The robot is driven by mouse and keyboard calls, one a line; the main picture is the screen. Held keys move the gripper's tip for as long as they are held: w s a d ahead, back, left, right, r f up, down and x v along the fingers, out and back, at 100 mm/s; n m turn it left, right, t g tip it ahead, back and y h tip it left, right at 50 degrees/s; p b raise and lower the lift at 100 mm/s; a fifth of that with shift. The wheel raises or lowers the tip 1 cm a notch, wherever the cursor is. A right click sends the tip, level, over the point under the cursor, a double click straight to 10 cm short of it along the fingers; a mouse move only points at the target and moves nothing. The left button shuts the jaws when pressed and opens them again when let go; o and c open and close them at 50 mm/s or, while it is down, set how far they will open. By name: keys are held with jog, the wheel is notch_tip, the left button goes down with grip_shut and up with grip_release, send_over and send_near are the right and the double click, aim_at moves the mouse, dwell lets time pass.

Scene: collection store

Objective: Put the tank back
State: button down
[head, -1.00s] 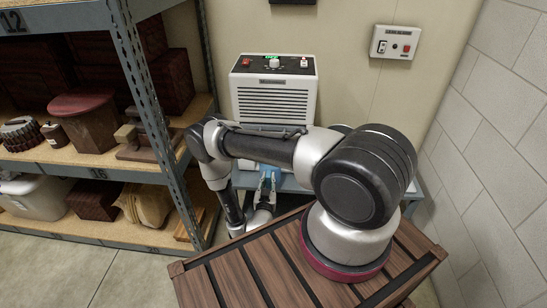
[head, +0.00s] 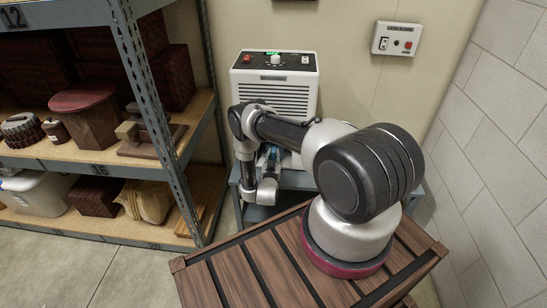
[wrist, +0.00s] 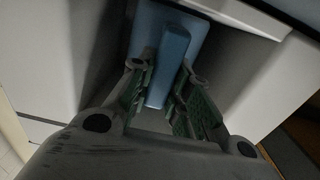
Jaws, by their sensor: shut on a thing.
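The tank (wrist: 185,18) shows as a blue piece with a raised blue grip bar (wrist: 168,68) in the wrist view. My gripper (wrist: 163,82) is shut on it, with a green-padded finger on each side of the bar. Pale walls stand on both sides of the tank in the wrist view. In the head view the white dehumidifier (head: 278,90) stands against the back wall, with a lit green display on top. My gripper (head: 269,156) is at its lower front. My arm hides most of the tank and the dehumidifier's lower front, so how far in the tank sits cannot be told.
The dehumidifier stands on a blue-grey stand (head: 298,182). A metal shelf unit (head: 160,110) with wooden objects is close on the left. A slatted wooden crate top (head: 235,275) lies in front. A block wall (head: 495,150) bounds the right, and a switch box (head: 396,40) hangs behind.

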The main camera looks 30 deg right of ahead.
jog(key=shift+f, duration=0.2)
jog(key=c, duration=1.3)
grip_release()
jog(key=shift+c, duration=0.2)
jog(key=shift+s+a, duration=0.2)
jog(key=v, duration=1.1)
jog(key=shift+s, duration=0.15)
jog(key=shift+a, duration=0.2)
